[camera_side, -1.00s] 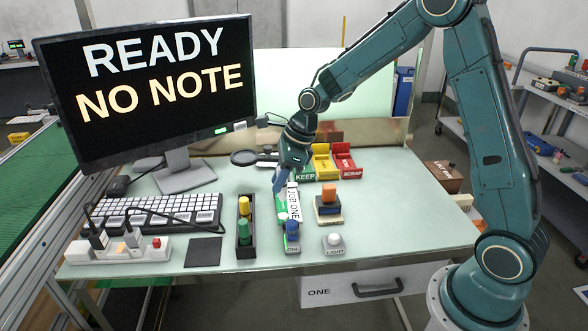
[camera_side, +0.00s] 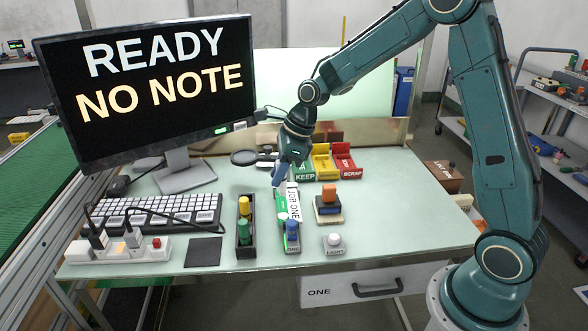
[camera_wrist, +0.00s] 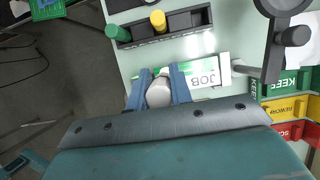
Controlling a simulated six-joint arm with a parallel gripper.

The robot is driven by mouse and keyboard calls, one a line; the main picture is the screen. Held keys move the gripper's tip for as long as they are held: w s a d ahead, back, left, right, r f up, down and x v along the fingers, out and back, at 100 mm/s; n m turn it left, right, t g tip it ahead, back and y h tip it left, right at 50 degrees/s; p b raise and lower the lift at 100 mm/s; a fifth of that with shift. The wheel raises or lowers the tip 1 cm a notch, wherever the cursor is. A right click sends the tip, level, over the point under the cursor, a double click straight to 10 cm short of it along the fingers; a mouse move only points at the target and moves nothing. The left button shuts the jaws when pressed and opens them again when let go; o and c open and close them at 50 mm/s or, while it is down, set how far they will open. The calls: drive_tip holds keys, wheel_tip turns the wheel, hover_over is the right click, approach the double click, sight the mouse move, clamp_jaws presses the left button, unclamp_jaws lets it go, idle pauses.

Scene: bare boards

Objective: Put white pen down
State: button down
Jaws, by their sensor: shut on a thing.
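KEEP, REWORK and SCRAP trays (camera_side: 343,162) are behind. A dark pad (camera_side: 203,252) lies left. The table's right side is clear.

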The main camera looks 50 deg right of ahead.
drive_tip(key=w+r, duration=0.9)
drive_tip(key=w, duration=0.4)
drive_tip(key=shift+a+r, duration=0.25)
drive_tip(key=shift+f, duration=0.1)
wheel_tip(320, 180, down, 20)
drive_tip(key=shift+s+r, duration=0.1)
idle(0.9)
drive_tip(key=c, duration=1.3)
unclamp_jaws()
drive_tip(key=shift+o, duration=0.2)
drive_tip(key=v, duration=1.2)
